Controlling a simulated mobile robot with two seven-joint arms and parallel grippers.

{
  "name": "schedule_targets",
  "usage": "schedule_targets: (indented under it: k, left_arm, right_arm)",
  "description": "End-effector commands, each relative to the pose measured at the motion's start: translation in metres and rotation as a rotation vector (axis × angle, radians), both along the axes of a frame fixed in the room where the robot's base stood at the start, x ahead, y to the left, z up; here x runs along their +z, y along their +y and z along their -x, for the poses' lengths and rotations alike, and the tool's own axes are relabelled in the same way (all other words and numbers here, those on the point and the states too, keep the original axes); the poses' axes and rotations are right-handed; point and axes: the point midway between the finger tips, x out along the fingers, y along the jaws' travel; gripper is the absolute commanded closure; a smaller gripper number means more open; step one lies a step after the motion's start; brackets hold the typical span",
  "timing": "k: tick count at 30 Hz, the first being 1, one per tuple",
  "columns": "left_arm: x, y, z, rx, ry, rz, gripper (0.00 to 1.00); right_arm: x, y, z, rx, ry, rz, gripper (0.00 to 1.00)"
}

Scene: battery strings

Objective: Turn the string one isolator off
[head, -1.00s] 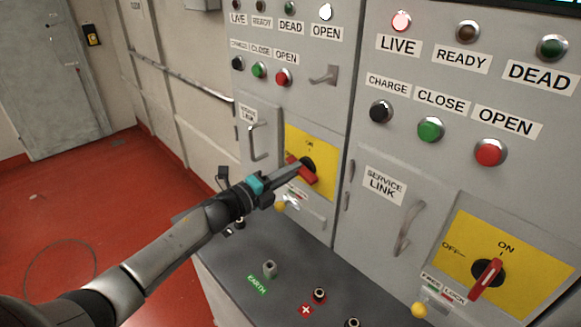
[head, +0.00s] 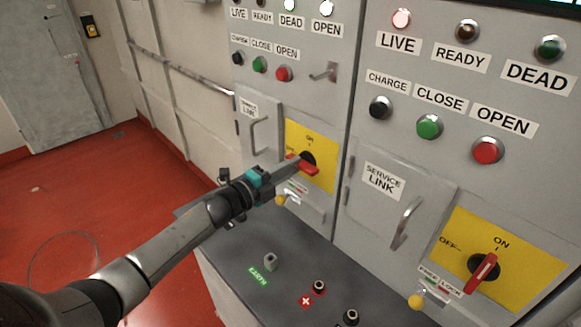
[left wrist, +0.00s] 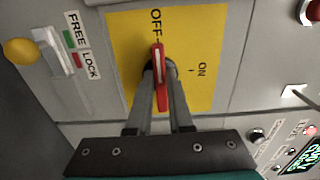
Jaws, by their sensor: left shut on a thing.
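The left cabinet's isolator has a red handle (head: 304,165) on a yellow plate (head: 322,170). My left gripper (head: 298,166) is shut on this handle, with a finger on either side of it. In the left wrist view the red handle (left wrist: 160,70) lies between my gripper's fingers (left wrist: 162,98). Its white-marked end points at the OFF label, and the ON label is off to its side. The gripper hides part of the dial in the head view. My right gripper is not in view.
The right cabinet has a similar red isolator handle (head: 483,272), turned toward ON. A yellow-knobbed FREE/LOCK lever (head: 281,199) sits below the left plate. The grey ledge (head: 235,250) beneath carries an EARTH post (head: 270,262) and terminals.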

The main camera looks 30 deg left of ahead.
Motion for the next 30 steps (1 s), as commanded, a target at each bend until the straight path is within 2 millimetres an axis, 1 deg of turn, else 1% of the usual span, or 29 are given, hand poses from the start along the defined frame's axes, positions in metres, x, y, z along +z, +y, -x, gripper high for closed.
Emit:
schedule_targets:
  k: [1,2,9,17,20,23,30]
  left_arm:
    - [0.000,0.000,0.000,0.001,0.002,0.005,1.00]
    - [0.000,0.000,0.000,0.001,0.002,0.005,0.79]
    - [0.000,0.000,0.000,0.000,0.001,0.002,0.52]
    - [0.000,0.000,0.001,0.000,0.000,0.001,0.51]
    - [0.000,0.001,0.004,0.000,0.000,0.000,0.51]
    - [-0.001,0.004,0.011,0.001,0.002,0.000,0.51]
    - [-0.002,0.014,0.042,0.000,0.003,0.000,0.51]
  right_arm:
    - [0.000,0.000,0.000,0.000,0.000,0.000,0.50]
    - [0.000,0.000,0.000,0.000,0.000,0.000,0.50]
    - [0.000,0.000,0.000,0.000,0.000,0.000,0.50]
    - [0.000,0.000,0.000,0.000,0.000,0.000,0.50]
    - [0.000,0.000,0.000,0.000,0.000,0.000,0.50]
    - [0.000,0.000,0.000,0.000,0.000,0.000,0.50]
    - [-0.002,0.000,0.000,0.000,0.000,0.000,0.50]
